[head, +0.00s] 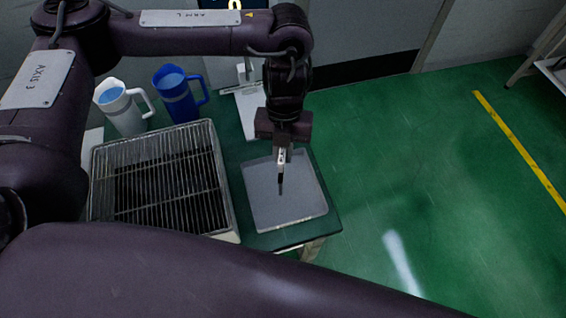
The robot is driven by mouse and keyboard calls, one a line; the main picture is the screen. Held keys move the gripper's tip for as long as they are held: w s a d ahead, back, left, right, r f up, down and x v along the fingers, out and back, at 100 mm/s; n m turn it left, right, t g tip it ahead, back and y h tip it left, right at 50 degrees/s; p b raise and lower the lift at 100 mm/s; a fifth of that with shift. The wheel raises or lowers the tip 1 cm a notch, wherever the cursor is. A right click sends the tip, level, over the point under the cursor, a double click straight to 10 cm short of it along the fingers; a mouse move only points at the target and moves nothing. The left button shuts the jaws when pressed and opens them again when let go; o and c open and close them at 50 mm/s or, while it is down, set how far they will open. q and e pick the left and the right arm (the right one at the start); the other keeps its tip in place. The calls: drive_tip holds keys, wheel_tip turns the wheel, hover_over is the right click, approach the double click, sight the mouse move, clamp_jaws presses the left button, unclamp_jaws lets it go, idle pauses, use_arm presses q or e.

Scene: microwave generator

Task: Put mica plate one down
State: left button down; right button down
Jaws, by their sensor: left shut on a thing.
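My left gripper (281,183) reaches down over a flat grey square tray (260,222) with a pale rim, at the right end of the green table. Its narrow fingers are shut, with a thin dark tip at their lower end over the middle of the tray. The gripper is shut on mica plate one, but the plate's outline is hard to make out against the grey surface. I cannot tell whether the plate touches the tray. My right gripper is not in view.
A wire rack over a dark pan (225,196) stands left of the tray. A white jug (122,112) and a blue jug (177,100) stand behind it. A white stand (246,107) is behind the tray. Green floor (430,190) to the right is clear.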

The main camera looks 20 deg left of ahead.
use_arm(q)
drive_tip(key=shift+w+x, duration=0.2)
drive_tip(key=shift+x, duration=0.85)
drive_tip(key=shift+w+x, duration=0.25)
drive_tip(key=shift+x, duration=0.8)
drive_tip(key=shift+w+x, duration=0.2)
drive_tip(key=shift+x, duration=0.85)
drive_tip(key=shift+a+f, duration=0.1)
drive_tip(key=shift+f+b, duration=0.3)
drive_tip(key=c, duration=1.5)
unclamp_jaws()
drive_tip(key=shift+o, duration=0.2)
drive_tip(key=v, duration=1.2)
drive_tip(key=shift+s+r+b, duration=0.15)
drive_tip(key=shift+r+b, duration=0.2)
drive_tip(key=shift+f, duration=0.1)
